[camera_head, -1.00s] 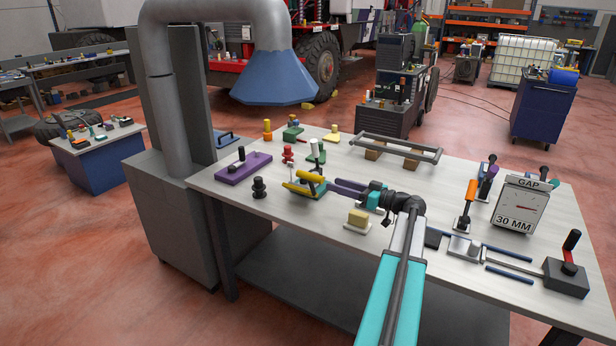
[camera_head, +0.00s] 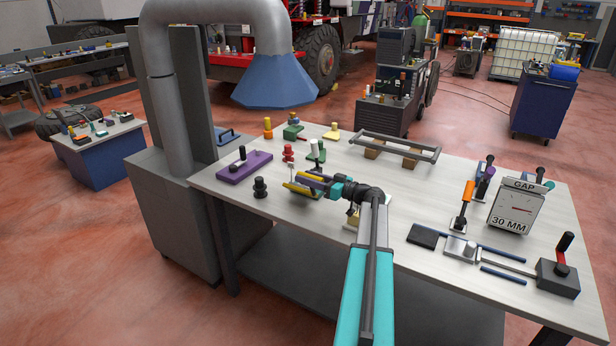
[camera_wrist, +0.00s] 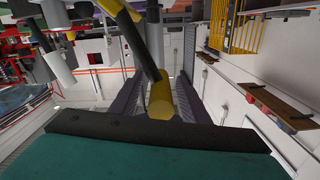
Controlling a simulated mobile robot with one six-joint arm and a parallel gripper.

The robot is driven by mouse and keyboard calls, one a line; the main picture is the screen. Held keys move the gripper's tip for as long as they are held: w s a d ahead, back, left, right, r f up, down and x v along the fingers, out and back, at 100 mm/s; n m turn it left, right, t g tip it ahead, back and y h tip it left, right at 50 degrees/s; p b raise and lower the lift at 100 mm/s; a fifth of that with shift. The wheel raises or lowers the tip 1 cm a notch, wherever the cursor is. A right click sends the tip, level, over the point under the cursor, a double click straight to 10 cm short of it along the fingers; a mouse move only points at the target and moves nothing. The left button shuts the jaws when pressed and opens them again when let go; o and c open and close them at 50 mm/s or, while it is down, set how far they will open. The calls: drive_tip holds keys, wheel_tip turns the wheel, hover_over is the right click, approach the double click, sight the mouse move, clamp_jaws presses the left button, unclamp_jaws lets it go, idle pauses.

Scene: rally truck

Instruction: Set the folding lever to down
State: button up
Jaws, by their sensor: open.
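A yellow-handled lever (camera_head: 300,189) stands on the workbench, left of the middle. I take it for the folding lever, but its pose is partly hidden by my gripper. In the wrist view a dark rod (camera_wrist: 138,48) runs between a yellow cylinder (camera_wrist: 160,98) and another yellow part at the top. My gripper (camera_head: 310,179), with purple fingers and a teal body, comes from the right and is at the yellow handle. In the wrist view the fingers are open on either side of the yellow cylinder. I cannot tell whether they touch it.
A purple plate (camera_head: 244,167) with a black knob and a black knob (camera_head: 260,188) lie to the left. A yellow block (camera_head: 353,220) sits beneath my arm. A gauge (camera_head: 515,207) reading 30 MM stands right.

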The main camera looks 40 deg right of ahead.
drive_tip(key=shift+w, duration=0.1)
drive_tip(key=shift+c, duration=0.3)
clamp_jaws()
drive_tip(key=shift+a+f+b, duration=0.1)
drive_tip(key=shift+f+b, duration=0.1)
drive_tip(key=shift+b, duration=0.15)
